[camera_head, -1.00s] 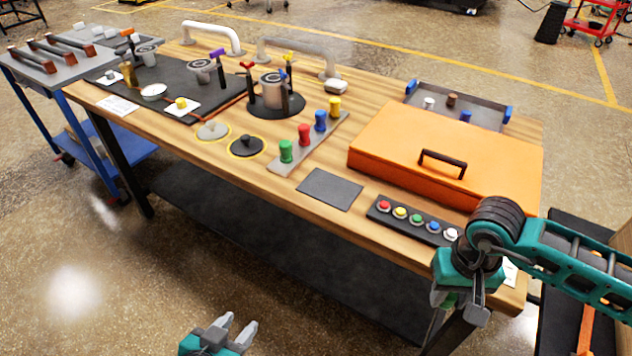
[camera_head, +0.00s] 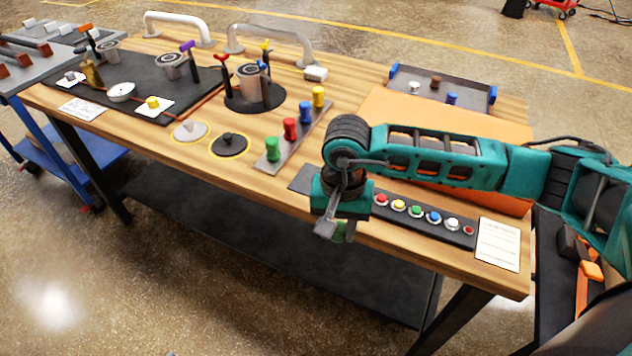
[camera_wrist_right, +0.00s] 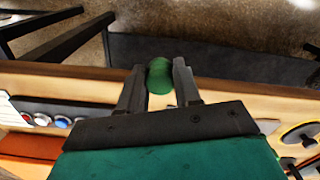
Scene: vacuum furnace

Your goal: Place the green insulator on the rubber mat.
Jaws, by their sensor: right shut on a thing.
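My right gripper (camera_head: 335,228) is shut on a green insulator (camera_head: 341,233), held in front of the table's front edge. In the right wrist view the green insulator (camera_wrist_right: 160,75) sits between the two fingertips (camera_wrist_right: 159,88), with its rounded end showing. Another green piece (camera_head: 272,150) stands at the near end of a grey strip (camera_head: 283,148). My left gripper is not in view.
Red (camera_head: 290,129), blue (camera_head: 305,113) and yellow (camera_head: 318,97) pieces stand along the strip. A button panel (camera_head: 465,238) lies right of the mat. An orange case (camera_head: 400,107) is partly behind my right arm. Two round discs lie left of the strip.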

